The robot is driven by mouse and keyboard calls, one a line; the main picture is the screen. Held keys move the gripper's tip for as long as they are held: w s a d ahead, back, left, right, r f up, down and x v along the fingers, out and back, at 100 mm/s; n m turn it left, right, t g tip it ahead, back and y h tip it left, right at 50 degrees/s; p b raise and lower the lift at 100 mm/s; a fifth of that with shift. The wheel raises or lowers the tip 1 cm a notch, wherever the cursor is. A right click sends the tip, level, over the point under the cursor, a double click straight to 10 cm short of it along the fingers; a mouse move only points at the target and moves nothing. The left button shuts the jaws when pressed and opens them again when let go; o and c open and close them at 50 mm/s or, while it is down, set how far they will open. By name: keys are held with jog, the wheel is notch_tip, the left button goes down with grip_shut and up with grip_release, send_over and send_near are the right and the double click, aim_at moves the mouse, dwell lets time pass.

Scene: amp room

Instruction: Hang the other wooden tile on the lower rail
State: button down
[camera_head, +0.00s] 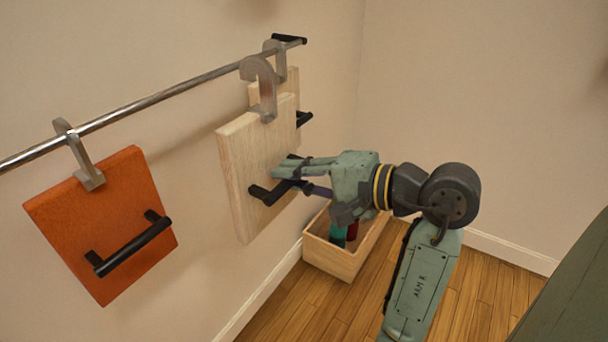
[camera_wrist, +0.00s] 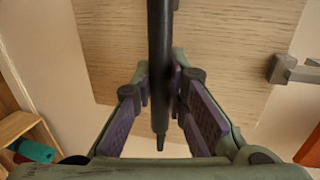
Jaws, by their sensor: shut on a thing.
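A pale wooden tile (camera_head: 240,165) with a grey metal hook (camera_head: 262,85) on top and a black bar handle (camera_head: 270,194) is upright at my gripper (camera_head: 295,175). My gripper is shut on that handle, which also shows between the fingers in the wrist view (camera_wrist: 160,70). The hook overlaps the metal rail (camera_head: 165,95) in the head view; I cannot tell whether it rests on the rail. A second pale wooden tile (camera_head: 292,80), mostly hidden behind the held one, hangs by its hook near the rail's far end. Only one rail shows.
An orange tile (camera_head: 85,215) with a black handle hangs on the rail at left, with bare rail between it and the held tile. An open wooden box (camera_head: 335,262) with a teal and a red thing in it stands on the floor below, by the wall.

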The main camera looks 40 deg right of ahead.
jog(key=p+x, duration=0.2)
jog(key=x, duration=1.1)
jog(key=shift+w+d+r, duration=0.25)
jog(key=shift+r, duration=0.1)
dwell(0.5)
dwell(0.4)
jog(key=c, duration=1.5)
grip_release()
jog(key=shift+f, duration=0.1)
jog(key=shift+s, duration=0.1)
